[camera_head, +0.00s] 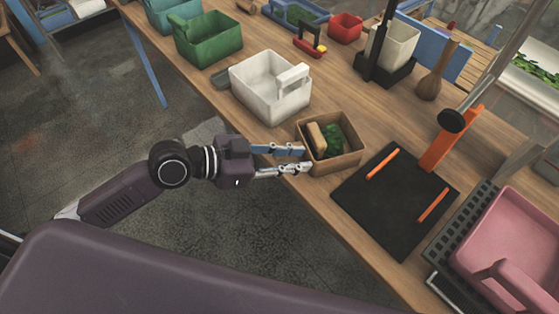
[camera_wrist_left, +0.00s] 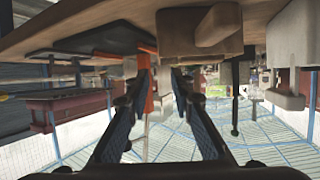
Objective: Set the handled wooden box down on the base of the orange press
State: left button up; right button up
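The handled wooden box (camera_head: 340,164) stands upright on the wooden table, with a light wooden handle block and something green inside. In the left wrist view the wooden box (camera_wrist_left: 200,28) is at the top, right of centre. My left gripper (camera_head: 305,158) is beside the box's left side, its fingers apart and nothing between them; they also show apart in the left wrist view (camera_wrist_left: 160,86). I cannot tell whether a fingertip touches the box. The orange press has a flat black base (camera_head: 384,216) with two orange strips, right of the box, and an orange post (camera_head: 449,142). The base is empty. My right gripper is out of view.
A white handled box (camera_head: 267,98) stands just behind the wooden box. A pink box (camera_head: 515,240) on a dark grid stands right of the press. A brown flask-shaped object (camera_head: 431,86) and a black stand (camera_head: 386,72) are farther back. The table's front edge is close to the box.

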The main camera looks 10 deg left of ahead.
pick_arm(q)
jog(key=shift+b+v, duration=0.6)
jog(key=shift+v, duration=1.5)
